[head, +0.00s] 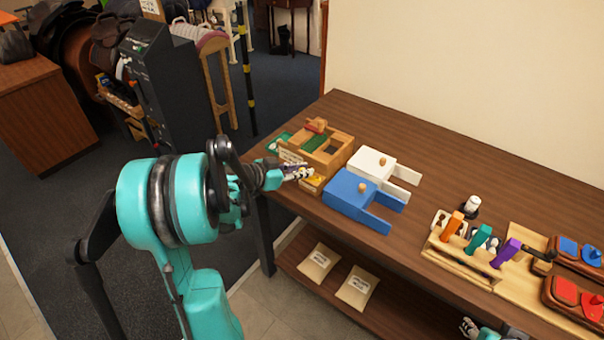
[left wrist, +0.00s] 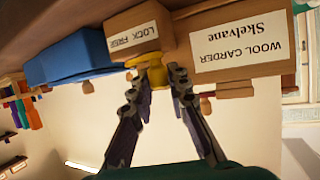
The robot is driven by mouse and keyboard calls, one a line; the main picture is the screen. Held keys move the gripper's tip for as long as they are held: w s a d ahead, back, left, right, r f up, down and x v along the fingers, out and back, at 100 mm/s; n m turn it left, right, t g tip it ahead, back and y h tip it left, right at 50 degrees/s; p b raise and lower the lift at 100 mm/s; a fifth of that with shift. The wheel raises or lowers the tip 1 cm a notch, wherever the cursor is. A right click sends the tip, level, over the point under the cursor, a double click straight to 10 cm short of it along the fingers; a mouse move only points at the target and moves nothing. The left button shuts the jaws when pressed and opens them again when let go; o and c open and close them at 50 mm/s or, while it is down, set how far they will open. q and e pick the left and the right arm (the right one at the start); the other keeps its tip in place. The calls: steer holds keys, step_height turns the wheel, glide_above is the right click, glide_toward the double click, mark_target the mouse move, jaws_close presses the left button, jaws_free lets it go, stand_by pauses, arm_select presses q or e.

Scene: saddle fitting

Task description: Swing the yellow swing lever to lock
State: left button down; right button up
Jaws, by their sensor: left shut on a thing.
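The wool carder (head: 337,158) is a wooden box-like frame at the left end of the table. Its side label (left wrist: 240,50) reads "WOOL CARDER Skelvane", upside down in the left wrist view. The yellow swing lever (left wrist: 157,73) sits beside a block (left wrist: 132,30) labelled with LOCK and what looks like FREE; it is partly hidden by the fingers. My left gripper (head: 303,173) reaches in from the left, and its fingers (left wrist: 156,84) are shut on the yellow lever, one on each side. My right gripper (head: 468,326) barely shows at the bottom edge; its finger state is unclear.
A blue carder-like block (head: 350,190) and a white one (head: 371,163) with prongs stand close right of the carder. A rack (head: 465,262) with coloured handles stands further right. Two labelled packets (head: 318,262) lie on the lower shelf. The table behind the blocks is clear.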

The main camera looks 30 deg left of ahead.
arm_select(q)
steer(key=shift+w+a+m+g+h, duration=0.15)
steer(key=shift+w+m+g+h, duration=0.3)
steer(key=shift+m+g+h, duration=0.45)
steer(key=shift+m, duration=0.3)
steer(key=c, duration=1.5)
jaws_free()
steer(key=shift+o, duration=0.2)
steer(key=v, duration=0.8)
steer(key=shift+f, duration=0.25)
steer(key=shift+a, duration=0.1)
